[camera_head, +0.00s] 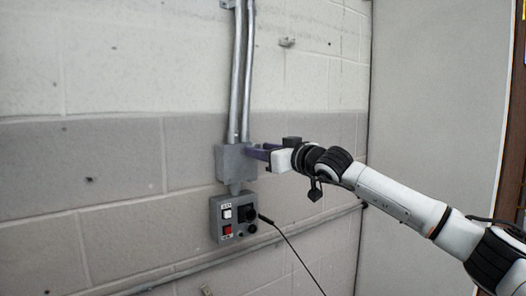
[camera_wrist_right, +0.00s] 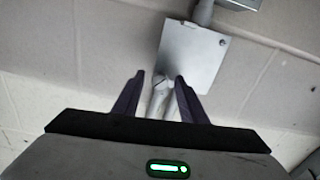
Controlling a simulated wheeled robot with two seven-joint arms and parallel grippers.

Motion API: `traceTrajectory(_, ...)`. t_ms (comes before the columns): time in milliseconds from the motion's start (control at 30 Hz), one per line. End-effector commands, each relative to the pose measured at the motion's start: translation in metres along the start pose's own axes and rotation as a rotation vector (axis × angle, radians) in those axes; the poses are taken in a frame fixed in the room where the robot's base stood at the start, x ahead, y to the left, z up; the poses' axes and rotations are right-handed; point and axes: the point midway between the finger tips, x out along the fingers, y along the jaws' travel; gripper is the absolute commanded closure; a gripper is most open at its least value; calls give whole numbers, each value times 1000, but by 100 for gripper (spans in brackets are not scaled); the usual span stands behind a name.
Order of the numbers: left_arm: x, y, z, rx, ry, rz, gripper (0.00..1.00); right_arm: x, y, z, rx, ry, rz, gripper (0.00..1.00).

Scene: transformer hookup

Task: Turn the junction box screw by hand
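The grey junction box (camera_head: 232,166) is on the wall below two metal conduits in the head view. In the right wrist view its flat cover (camera_wrist_right: 193,55) lies beyond the fingertips. A small dark screw (camera_wrist_right: 222,42) shows near one corner of the cover there; it cannot be made out in the head view. My right gripper (camera_head: 254,150) reaches in from the right, close to the box's upper right side. In the wrist view its purple fingers (camera_wrist_right: 160,75) are apart with nothing held between them. Contact with the box cannot be told. My left gripper is out of view.
A control box (camera_head: 233,217) with a white and a red button and black knobs hangs just below. A black cable (camera_head: 290,246) runs down from near it. Conduits (camera_head: 241,75) rise above the junction box. A horizontal pipe (camera_head: 185,272) crosses the wall lower down.

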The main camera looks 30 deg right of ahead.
Motion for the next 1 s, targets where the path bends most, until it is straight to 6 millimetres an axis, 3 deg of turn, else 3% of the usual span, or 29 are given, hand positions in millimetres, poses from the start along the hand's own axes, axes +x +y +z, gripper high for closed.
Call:
traceTrajectory(233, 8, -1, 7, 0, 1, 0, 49, -19, 1, 3, -1, 2, 0, 62)
traceTrajectory(633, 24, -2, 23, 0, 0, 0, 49, -90, 1, 2, -1, 0, 1, 62)
traceTrajectory(1000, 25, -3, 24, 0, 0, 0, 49, -103, 0, 0, 0, -1, 0, 62)
